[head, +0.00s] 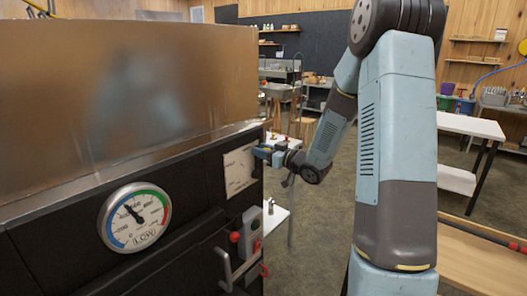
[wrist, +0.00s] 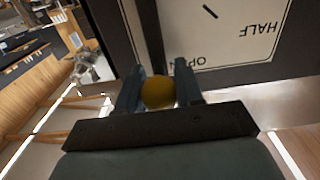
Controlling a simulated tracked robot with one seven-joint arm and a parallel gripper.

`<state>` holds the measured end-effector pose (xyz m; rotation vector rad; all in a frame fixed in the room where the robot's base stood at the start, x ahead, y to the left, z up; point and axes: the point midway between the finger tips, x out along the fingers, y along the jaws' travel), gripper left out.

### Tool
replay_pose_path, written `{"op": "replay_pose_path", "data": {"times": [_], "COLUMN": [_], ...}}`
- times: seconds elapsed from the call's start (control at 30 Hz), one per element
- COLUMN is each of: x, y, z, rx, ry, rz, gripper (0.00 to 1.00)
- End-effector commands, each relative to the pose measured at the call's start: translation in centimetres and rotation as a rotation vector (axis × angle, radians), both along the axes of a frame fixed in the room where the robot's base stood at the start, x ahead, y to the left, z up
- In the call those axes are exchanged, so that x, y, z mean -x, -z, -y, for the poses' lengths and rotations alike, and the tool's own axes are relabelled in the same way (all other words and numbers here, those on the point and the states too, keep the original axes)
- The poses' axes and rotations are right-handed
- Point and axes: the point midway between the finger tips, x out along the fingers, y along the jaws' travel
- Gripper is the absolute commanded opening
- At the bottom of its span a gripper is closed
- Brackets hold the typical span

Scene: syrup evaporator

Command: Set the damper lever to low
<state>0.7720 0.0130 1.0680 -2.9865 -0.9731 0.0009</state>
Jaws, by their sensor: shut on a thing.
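The damper lever's yellow round knob (wrist: 158,92) sits between the two fingers of my gripper (wrist: 158,88) in the wrist view, and the gripper is shut on it. The white damper plate (wrist: 225,25) lies behind, upside down in this view, with the words HALF and OPEN and a short dark mark. The knob is beside the OPEN word, which a finger partly covers. In the head view my gripper (head: 266,153) is at the right edge of the same plate (head: 240,170). The lever's shaft is hidden, and the knob is not clear there.
A round dial gauge (head: 135,217) is on the dark evaporator front, below the metal pan (head: 130,90). A red-knobbed handle (head: 235,238) sticks out below the plate. White tables (head: 470,125) and a wooden bench (head: 480,265) stand to the right, with open floor between.

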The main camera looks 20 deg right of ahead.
Motion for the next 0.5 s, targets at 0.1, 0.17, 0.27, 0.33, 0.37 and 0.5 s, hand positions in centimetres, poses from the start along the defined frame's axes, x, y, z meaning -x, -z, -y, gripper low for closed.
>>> {"op": "replay_pose_path", "data": {"times": [0.1,0.17,0.27,0.33,0.37,0.5], "x": [-0.06,-0.06,-0.07,-0.08,-0.09,-0.13], "y": [-0.08,-0.09,-0.11,-0.13,-0.14,-0.17], "z": [0.09,0.1,0.12,0.11,0.12,0.34], "rx": [0.0,0.0,0.0,0.0,0.0,0.001], "ry": [0.002,0.002,0.003,0.003,0.003,0.004], "rz": [0.001,0.002,0.003,0.004,0.004,0.005], "gripper": [0.1,0.04,0.0,0.0,0.0,0.0]}}
